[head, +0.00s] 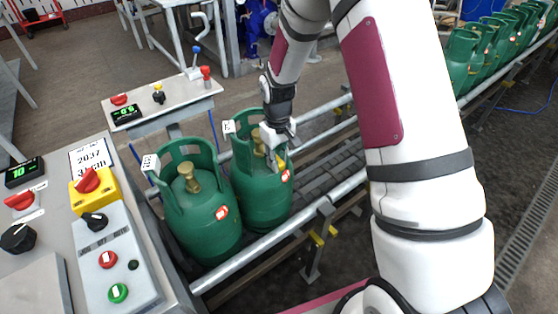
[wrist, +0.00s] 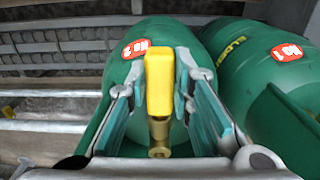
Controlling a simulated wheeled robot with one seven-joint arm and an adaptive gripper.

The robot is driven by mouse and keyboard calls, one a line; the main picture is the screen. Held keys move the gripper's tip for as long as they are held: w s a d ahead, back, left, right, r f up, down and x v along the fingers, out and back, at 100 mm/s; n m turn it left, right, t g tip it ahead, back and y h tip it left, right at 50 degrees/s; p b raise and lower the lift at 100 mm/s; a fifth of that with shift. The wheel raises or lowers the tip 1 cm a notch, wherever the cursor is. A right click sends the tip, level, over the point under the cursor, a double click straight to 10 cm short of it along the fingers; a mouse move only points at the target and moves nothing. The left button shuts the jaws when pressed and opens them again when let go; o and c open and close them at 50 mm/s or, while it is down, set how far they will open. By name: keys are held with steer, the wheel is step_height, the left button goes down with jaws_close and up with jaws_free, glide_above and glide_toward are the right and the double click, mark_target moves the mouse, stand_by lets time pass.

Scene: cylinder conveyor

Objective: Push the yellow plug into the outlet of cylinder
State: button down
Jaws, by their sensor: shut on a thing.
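The yellow plug (wrist: 159,82) is held between the fingers of my gripper (wrist: 155,100) in the wrist view. Its lower end lines up with the brass outlet (wrist: 159,135) of a green cylinder (wrist: 140,45); I cannot tell how deep it sits. In the head view the same cylinder (head: 263,195) stands upright on the conveyor, and my gripper (head: 277,150) reaches into its collar from the right. A bit of the yellow plug (head: 281,160) shows there. A second green cylinder (head: 198,215) stands just left, its brass valve (head: 191,178) bare.
The roller conveyor (head: 325,172) runs to the back right, where several green cylinders (head: 490,45) stand in a row. A control panel (head: 105,250) with buttons is at the left. A small table (head: 180,100) with levers stands behind. The rollers right of my gripper are empty.

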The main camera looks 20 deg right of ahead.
steer(key=shift+w+a, duration=0.15)
steer(key=shift+w, duration=0.3)
steer(key=c, duration=1.3)
jaws_free()
steer(key=shift+c, duration=0.2)
steer(key=shift+r, duration=0.1)
